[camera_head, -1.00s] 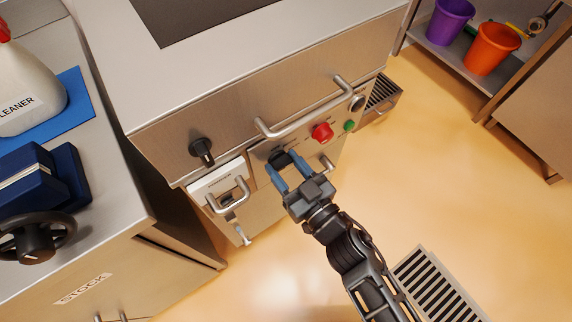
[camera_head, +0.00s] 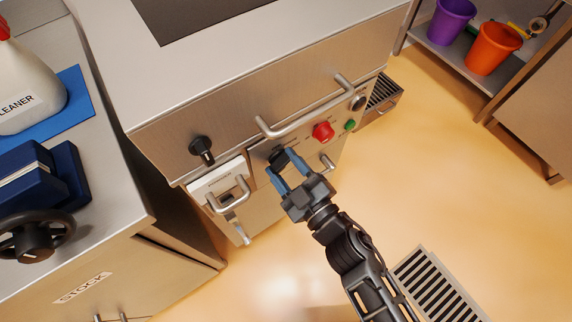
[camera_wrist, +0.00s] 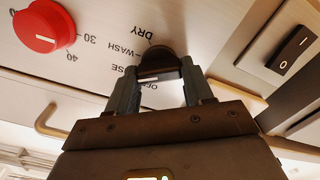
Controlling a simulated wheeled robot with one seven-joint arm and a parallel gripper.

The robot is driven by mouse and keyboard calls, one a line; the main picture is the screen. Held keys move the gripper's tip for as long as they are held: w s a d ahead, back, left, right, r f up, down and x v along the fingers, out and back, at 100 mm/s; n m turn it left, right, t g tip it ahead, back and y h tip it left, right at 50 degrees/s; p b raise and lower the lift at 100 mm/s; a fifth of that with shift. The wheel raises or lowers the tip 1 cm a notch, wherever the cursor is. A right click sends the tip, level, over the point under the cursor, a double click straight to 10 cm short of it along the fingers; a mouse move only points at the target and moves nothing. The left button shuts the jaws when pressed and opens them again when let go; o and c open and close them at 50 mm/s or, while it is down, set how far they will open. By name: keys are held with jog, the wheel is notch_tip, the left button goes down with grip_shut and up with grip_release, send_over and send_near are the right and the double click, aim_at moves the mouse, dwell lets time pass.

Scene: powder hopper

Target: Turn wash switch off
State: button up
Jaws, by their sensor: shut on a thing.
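A black rotary knob (camera_wrist: 157,62) sits on the steel front panel, with printed labels around it that include DRY, WASH and OFF. My gripper (camera_wrist: 162,88) has its two blue-grey fingers on either side of the knob and is shut on it. In the head view my gripper (camera_head: 282,167) reaches the panel below the long handle, and the knob (camera_head: 277,154) is partly hidden by the fingers. A light line shows on the knob in the wrist view, but I cannot tell which label it points to.
A red knob (camera_head: 323,131) and a green button (camera_head: 350,125) are to the right on the panel. A long bar handle (camera_head: 300,119) projects above. A white drawer with a handle (camera_head: 228,195) is at left. A black rocker switch (camera_wrist: 291,49) shows in the wrist view.

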jog(key=n+b, duration=0.1)
jog(key=n, duration=0.4)
jog(key=shift+f+n, duration=0.1)
jog(key=shift+n, duration=0.2)
jog(key=n+b, duration=0.1)
jog(key=n, duration=0.4)
jog(key=shift+s+a+f+n, duration=0.1)
jog(key=shift+n, duration=0.2)
jog(key=shift+b, duration=0.3)
jog(key=o, duration=1)
jog(key=shift+o, duration=0.2)
jog(key=v, duration=0.7)
jog(key=shift+s+d+b, duration=0.25)
jog(key=shift+s+b, duration=0.05)
jog(key=shift+b, duration=0.05)
